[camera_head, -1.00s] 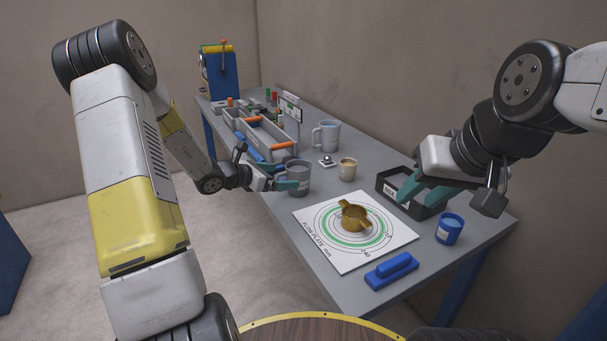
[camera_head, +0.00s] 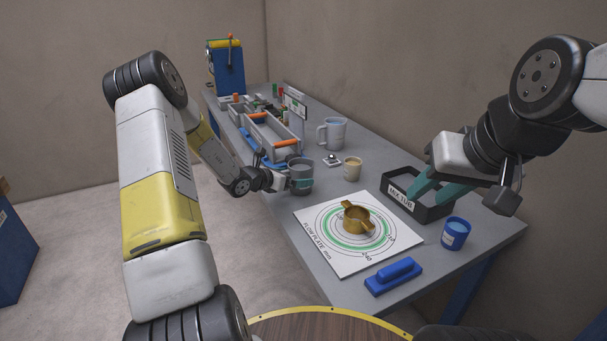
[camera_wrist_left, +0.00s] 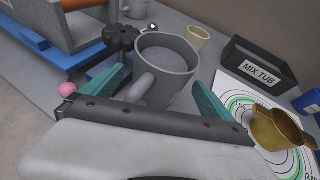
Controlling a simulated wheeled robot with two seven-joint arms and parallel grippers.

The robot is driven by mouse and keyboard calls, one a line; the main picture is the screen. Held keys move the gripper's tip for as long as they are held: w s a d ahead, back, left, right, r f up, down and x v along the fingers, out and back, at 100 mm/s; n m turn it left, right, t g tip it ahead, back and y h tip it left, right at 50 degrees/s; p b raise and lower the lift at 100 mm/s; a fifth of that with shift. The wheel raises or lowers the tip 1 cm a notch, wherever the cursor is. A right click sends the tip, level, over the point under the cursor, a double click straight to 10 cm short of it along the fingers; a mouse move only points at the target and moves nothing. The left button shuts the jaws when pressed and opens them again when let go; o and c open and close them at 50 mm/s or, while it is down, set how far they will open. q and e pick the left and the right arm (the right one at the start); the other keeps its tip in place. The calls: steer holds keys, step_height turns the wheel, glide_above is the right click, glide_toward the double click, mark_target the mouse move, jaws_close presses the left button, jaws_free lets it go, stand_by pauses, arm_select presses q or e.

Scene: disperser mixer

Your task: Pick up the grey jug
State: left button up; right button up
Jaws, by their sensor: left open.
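The grey jug (camera_head: 301,165) stands upright on the bench, left of the flow plate sheet. It also shows in the left wrist view (camera_wrist_left: 172,58), its handle (camera_wrist_left: 141,88) pointing back toward my wrist. My left gripper (camera_head: 298,184) is open, with its teal fingertips on either side of the jug's handle side. In the left wrist view the two fingers (camera_wrist_left: 160,95) stand apart, with the handle between them. Whether they touch the jug is not clear. My right gripper (camera_head: 438,192) hangs over the black mix tub, its teal fingers apart and nothing visible between them.
The mix tub (camera_head: 400,199), a blue cup (camera_head: 455,233), a beige cup (camera_head: 352,168) and a larger pale jug (camera_head: 333,132) stand nearby.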

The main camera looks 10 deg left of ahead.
arm_select(q)
steer(key=shift+x, duration=1.05)
steer(key=c, duration=1.8)
steer(key=shift+r, duration=0.1)
steer(key=shift+r, duration=0.45)
steer(key=r, duration=0.1)
steer(key=s+r, duration=0.1)
steer(key=shift+a+r, duration=0.2)
steer(key=shift+r, duration=0.1)
steer(key=s+a, duration=0.2)
steer(key=s, duration=0.2)
steer(key=s+a+r, duration=0.1)
steer(key=s, duration=0.4)
steer(key=s+a, duration=0.2)
steer(key=s, duration=0.2)
steer(key=shift+s+a+r, duration=0.2)
steer(key=shift+s+a, duration=0.1)
steer(key=shift+s, duration=0.1)
